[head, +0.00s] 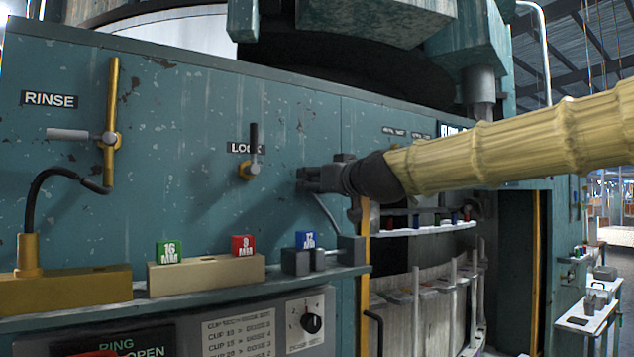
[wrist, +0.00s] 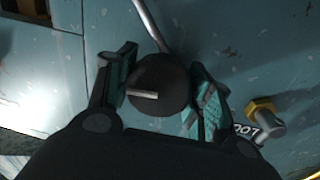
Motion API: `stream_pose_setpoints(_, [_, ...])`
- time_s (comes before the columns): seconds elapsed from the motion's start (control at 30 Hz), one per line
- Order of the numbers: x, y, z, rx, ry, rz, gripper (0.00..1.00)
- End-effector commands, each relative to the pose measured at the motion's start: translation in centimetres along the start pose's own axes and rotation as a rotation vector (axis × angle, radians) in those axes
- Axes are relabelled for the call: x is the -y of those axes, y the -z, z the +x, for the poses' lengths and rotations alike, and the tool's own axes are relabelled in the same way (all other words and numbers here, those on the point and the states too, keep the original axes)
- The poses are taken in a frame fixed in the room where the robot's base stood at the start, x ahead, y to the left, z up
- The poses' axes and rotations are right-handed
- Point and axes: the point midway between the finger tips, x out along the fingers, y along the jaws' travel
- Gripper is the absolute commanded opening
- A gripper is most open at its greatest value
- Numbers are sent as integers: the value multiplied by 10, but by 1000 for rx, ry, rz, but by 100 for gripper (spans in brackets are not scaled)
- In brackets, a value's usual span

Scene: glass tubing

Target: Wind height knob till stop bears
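A dark round knob (wrist: 160,80) with a pale pointer bar shows in the wrist view, against the teal panel (wrist: 255,60). My gripper (wrist: 162,88) has one teal-padded finger on each side of it. The pads lie very close to the knob's sides; whether both touch it is unclear. In the head view, my gripper (head: 304,180) reaches in from the right and is up against the panel, right of the LOCK lever. It hides the knob there. No stop can be made out in either view.
The LOCK lever (head: 252,155) is just left of my gripper; its yellow-based fitting (wrist: 264,110) also shows in the wrist view. A grey rod (head: 326,214) slants below my gripper. The ledge below holds colored blocks (head: 243,246). A RINSE valve (head: 109,138) is farther left.

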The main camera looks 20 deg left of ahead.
Motion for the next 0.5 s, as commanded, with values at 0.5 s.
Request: stream_pose_setpoints(0.5, [-1,1,0,9,-2,120,28])
